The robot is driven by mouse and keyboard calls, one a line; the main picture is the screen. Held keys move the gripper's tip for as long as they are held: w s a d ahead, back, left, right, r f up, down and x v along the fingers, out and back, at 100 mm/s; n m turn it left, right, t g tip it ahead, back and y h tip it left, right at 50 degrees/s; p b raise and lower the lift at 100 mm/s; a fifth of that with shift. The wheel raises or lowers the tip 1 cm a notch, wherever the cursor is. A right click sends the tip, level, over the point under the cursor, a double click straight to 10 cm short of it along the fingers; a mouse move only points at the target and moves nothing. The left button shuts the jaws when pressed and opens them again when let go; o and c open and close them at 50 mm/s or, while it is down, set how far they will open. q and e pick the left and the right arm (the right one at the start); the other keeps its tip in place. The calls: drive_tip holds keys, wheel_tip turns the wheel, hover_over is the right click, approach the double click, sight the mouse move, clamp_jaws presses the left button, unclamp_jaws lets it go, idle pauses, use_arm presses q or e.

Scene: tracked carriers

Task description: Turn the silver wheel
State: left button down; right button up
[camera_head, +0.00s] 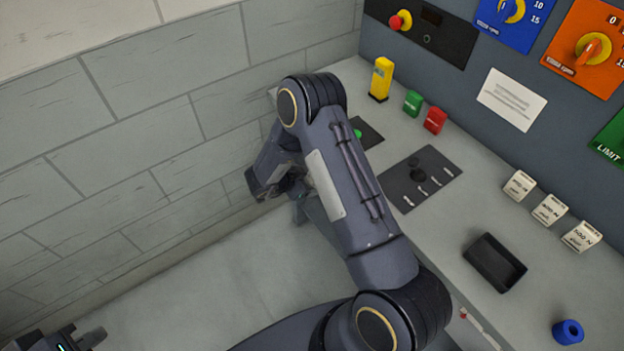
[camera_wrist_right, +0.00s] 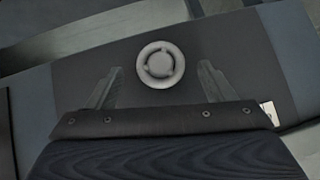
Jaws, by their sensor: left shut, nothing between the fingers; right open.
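The silver wheel (camera_wrist_right: 160,64) shows in the right wrist view as a round, pale grey ring with a hub, on a dark panel. My right gripper (camera_wrist_right: 160,72) is open, with one finger on each side of the wheel in that view; I see no contact, and the depth between them is unclear. In the head view my right gripper (camera_head: 275,190) is down by the left end of the bench, and the wheel is not visible there. My left gripper (camera_head: 72,338) is shut and empty, partly cut off in the bottom left corner, far from the wheel.
The bench carries a dark slotted plate (camera_head: 420,180), a black tray (camera_head: 495,262), a blue ring (camera_head: 567,332), white labelled blocks (camera_head: 549,210) and a yellow block (camera_head: 381,79). A grey brick wall (camera_head: 140,110) stands close left of my right arm. Knobs line the back panel.

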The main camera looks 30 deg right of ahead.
sight(311, 180)
drive_tip(key=x, duration=0.4)
